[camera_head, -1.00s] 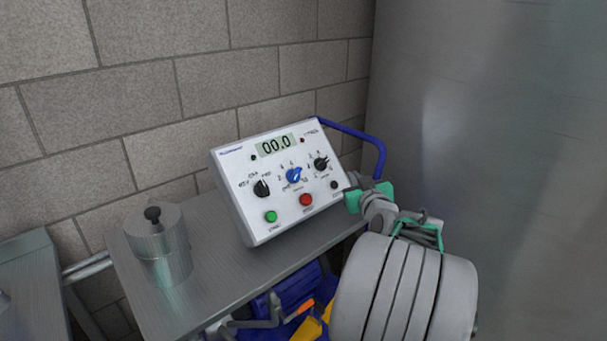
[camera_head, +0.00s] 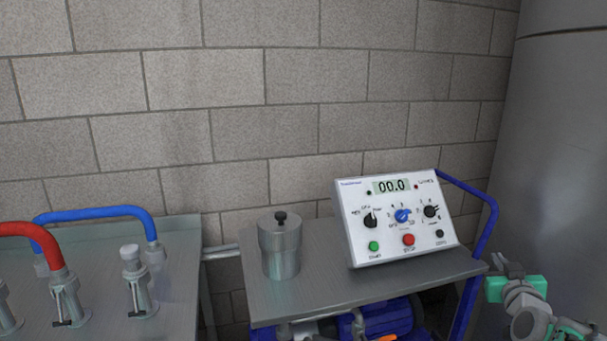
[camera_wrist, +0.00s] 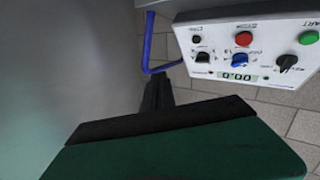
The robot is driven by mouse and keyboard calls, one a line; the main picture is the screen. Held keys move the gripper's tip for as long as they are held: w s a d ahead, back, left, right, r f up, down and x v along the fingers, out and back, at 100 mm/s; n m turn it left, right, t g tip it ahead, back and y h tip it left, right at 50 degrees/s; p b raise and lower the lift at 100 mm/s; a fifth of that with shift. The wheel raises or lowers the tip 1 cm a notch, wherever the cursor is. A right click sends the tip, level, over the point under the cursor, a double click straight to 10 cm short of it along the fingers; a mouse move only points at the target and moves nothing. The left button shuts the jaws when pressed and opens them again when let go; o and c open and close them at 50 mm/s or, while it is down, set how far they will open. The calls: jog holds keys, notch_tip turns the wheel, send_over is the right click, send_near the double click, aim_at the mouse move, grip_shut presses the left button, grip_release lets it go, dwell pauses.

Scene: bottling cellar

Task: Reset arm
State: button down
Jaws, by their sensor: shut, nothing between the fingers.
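My arm shows at the lower right of the head view, with grey links and green parts. My gripper shows in the wrist view as a dark finger shape (camera_wrist: 158,92) beyond a green and black body; it is shut and holds nothing. In the head view the control box (camera_head: 397,218) stands on the metal cart to the left of my arm. Its display reads 00.0.
A metal canister (camera_head: 280,247) with a black knob stands on the cart top (camera_head: 330,290). A blue handle (camera_head: 485,225) rises at the cart's right. At left, a steel bench (camera_head: 185,270) carries valves with red and blue hoses. A large grey tank (camera_head: 555,110) stands at right.

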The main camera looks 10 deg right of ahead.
jog(key=w+a+r+n+g+y+p, duration=0.1)
jog(key=w+a+n+g+y+p, duration=0.2)
jog(key=a, duration=1)
jog(key=w+a+g+y+p, duration=0.1)
jog(key=a+y+p, duration=0.35)
jog(key=a, duration=0.75)
jog(key=s+a+r+g+p, duration=0.1)
jog(key=s+a+g+p, duration=0.6)
jog(key=s+a, duration=1)
jog(key=shift+s+r+p, duration=0.3)
jog(key=shift+p, duration=0.35)
jog(key=shift+n, duration=0.3)
jog(key=c, duration=2.2)
grip_release()
